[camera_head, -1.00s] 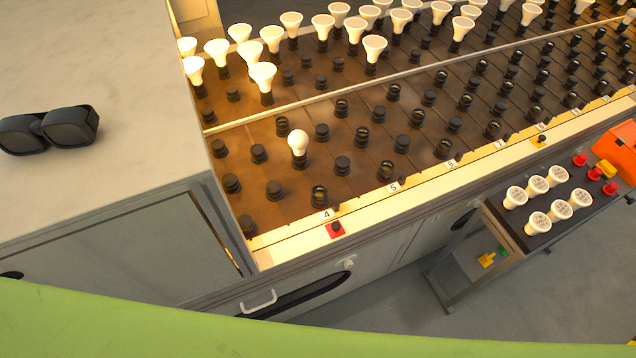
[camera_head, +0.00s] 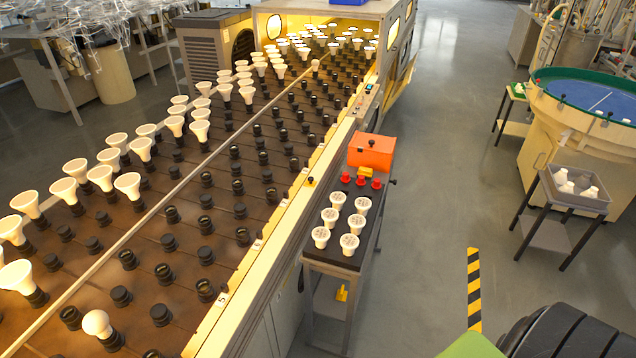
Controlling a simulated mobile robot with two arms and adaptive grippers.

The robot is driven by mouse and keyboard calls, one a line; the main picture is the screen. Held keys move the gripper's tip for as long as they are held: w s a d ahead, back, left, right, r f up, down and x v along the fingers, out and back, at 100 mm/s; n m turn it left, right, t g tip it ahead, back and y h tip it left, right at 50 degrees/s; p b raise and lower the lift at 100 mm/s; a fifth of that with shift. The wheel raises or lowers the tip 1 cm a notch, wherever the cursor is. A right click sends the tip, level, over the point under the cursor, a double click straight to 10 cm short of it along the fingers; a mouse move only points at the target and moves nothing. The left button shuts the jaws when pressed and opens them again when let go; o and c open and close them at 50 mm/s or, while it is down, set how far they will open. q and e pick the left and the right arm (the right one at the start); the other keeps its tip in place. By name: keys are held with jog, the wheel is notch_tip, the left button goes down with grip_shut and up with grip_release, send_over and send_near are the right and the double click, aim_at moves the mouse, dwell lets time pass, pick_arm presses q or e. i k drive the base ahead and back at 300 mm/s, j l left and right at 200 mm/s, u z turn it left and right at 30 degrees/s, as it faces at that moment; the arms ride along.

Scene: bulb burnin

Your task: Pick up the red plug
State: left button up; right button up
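Three small red plugs stand in a row on the dark top of a narrow cart (camera_head: 330,257): a left one (camera_head: 346,177), a middle one (camera_head: 361,181) and a right one (camera_head: 376,184). They are close together, just in front of an orange box (camera_head: 371,151) and a yellow block (camera_head: 365,172). Neither of my grippers can be made out in this view, and nothing touches the plugs.
Several white bulbs (camera_head: 349,244) stand on the cart's near part. The long rack (camera_head: 150,262) with sockets and bulbs runs along the cart's left side. Open floor (camera_head: 430,240) lies right of the cart, with a grey bin (camera_head: 592,200) on a stand farther right.

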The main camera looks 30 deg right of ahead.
aim_at(344, 178)
jog(key=z, duration=1.25)
jog(key=i+l+u, duration=0.2)
jog(key=u, duration=0.25)
jog(key=i+l+u, duration=0.15)
jog(key=u, duration=0.3)
jog(key=l, duration=0.1)
